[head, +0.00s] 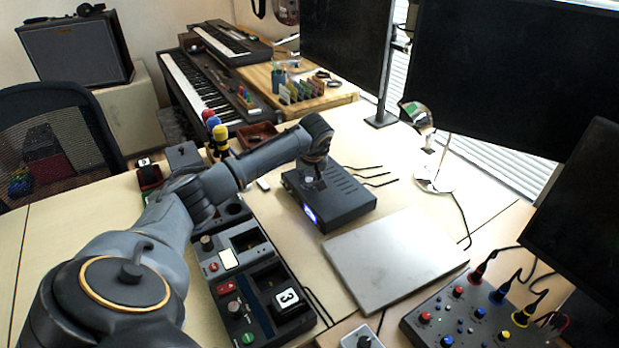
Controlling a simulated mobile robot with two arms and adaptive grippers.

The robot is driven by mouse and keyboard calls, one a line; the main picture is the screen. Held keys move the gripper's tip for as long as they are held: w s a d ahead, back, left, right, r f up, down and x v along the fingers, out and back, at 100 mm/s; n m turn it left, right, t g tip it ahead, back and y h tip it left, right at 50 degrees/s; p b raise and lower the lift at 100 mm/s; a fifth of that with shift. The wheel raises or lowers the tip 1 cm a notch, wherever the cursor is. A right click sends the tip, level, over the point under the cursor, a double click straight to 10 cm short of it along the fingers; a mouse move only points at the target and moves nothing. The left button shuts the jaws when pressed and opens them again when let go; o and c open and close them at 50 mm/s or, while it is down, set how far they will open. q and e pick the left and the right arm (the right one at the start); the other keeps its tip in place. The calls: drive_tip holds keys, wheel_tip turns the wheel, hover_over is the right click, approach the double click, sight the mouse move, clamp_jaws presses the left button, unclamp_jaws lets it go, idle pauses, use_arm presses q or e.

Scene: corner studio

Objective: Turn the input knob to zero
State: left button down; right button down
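My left gripper (314,178) points down over the black box (345,200) with a blue-lit front, in the middle of the desk. Its fingertips are at or just above the box's top, near its front left. They are small and dark here, so I cannot tell whether they are open or shut, or whether they touch anything. No knob marked as input can be read. Several coloured knobs sit on a black control panel (450,330) at the lower right. A small grey box with a dark knob (364,341) is at the bottom edge. My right gripper is out of view.
A closed grey laptop (395,258) lies right of the black box. Keyboards (200,85) are at the back left.

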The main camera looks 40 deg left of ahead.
use_arm(q)
drive_tip(key=shift+n, duration=0.4)
drive_tip(key=n, duration=0.1)
drive_tip(key=n+g, duration=0.1)
drive_tip(key=n, duration=0.1)
drive_tip(key=shift+w+d+r+y, duration=0.1)
drive_tip(key=shift+w+y, duration=0.1)
drive_tip(key=shift+y, duration=0.1)
drive_tip(key=n+g, duration=0.1)
drive_tip(key=n, duration=0.1)
drive_tip(key=shift+w+n, duration=0.15)
drive_tip(key=shift+n, duration=0.15)
drive_tip(key=n, duration=0.1)
drive_tip(key=n+g+b, duration=0.1)
drive_tip(key=n, duration=0.1)
drive_tip(key=shift+w+g, duration=0.2)
drive_tip(key=shift+g, duration=0.1)
drive_tip(key=shift+w+n+g+b, duration=0.1)
drive_tip(key=shift+n+g+b, duration=0.4)
drive_tip(key=shift+n, duration=1)
drive_tip(key=c, duration=1.1)
unclamp_jaws()
drive_tip(key=shift+c, duration=0.2)
